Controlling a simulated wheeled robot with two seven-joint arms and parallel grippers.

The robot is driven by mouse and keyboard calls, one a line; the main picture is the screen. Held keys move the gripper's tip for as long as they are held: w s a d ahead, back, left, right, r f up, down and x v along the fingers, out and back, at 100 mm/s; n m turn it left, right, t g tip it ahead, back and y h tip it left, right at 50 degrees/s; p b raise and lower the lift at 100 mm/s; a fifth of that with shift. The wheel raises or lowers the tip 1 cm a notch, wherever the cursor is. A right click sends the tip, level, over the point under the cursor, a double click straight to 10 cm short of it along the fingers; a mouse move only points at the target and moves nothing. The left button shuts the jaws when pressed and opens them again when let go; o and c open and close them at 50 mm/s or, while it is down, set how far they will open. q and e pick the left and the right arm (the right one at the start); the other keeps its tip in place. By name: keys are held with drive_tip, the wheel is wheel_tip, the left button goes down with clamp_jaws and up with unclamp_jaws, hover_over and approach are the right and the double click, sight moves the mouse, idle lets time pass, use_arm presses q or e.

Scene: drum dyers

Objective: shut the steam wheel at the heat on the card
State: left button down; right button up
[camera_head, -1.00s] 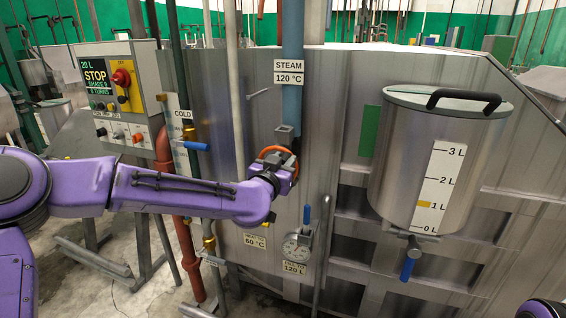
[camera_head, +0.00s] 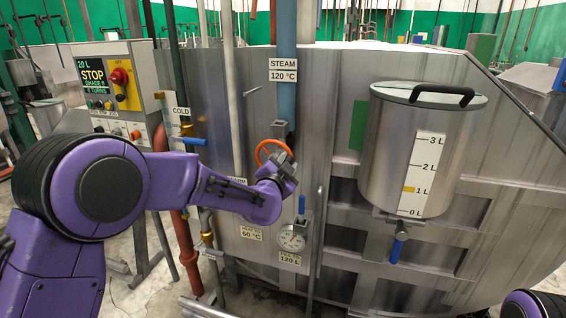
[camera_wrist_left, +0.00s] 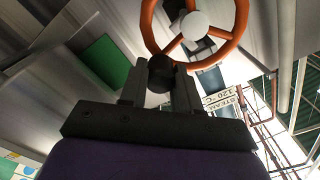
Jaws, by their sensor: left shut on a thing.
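The steam wheel (camera_head: 272,152) is an orange ring on the blue steam pipe (camera_head: 287,100), below a sign reading STEAM 120 °C (camera_head: 284,70). The left wrist view shows its orange rim (camera_wrist_left: 236,38), pale hub (camera_wrist_left: 195,25) and a dark knob (camera_wrist_left: 160,72) at the rim. My left gripper (camera_head: 287,172) is shut on that knob, its fingers (camera_wrist_left: 160,85) on either side of it. A card reading HEAT TO 60 °C (camera_head: 251,234) hangs below the wheel. A round dial (camera_head: 292,238) is beside it; its reading is too small to tell. My right gripper is out of view.
A control panel (camera_head: 118,90) with a red knob stands at left. A COLD pipe with a blue lever (camera_head: 192,141) is left of the wheel. A blue-handled valve (camera_head: 301,208) sits above the dial. A lidded metal measuring vessel (camera_head: 385,150) is at right.

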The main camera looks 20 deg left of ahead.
use_arm(q)
drive_tip(key=shift+d+f+m+b, duration=0.15)
drive_tip(key=shift+f+m+b, duration=0.55)
drive_tip(key=shift+m, duration=0.7)
drive_tip(key=shift+f, duration=0.2)
drive_tip(key=c, duration=0.8)
unclamp_jaws()
drive_tip(key=shift+s, duration=0.1)
drive_tip(key=s+b, duration=0.3)
drive_tip(key=s, duration=0.7)
drive_tip(key=shift+s+a, duration=0.2)
drive_tip(key=shift+a, duration=0.1)
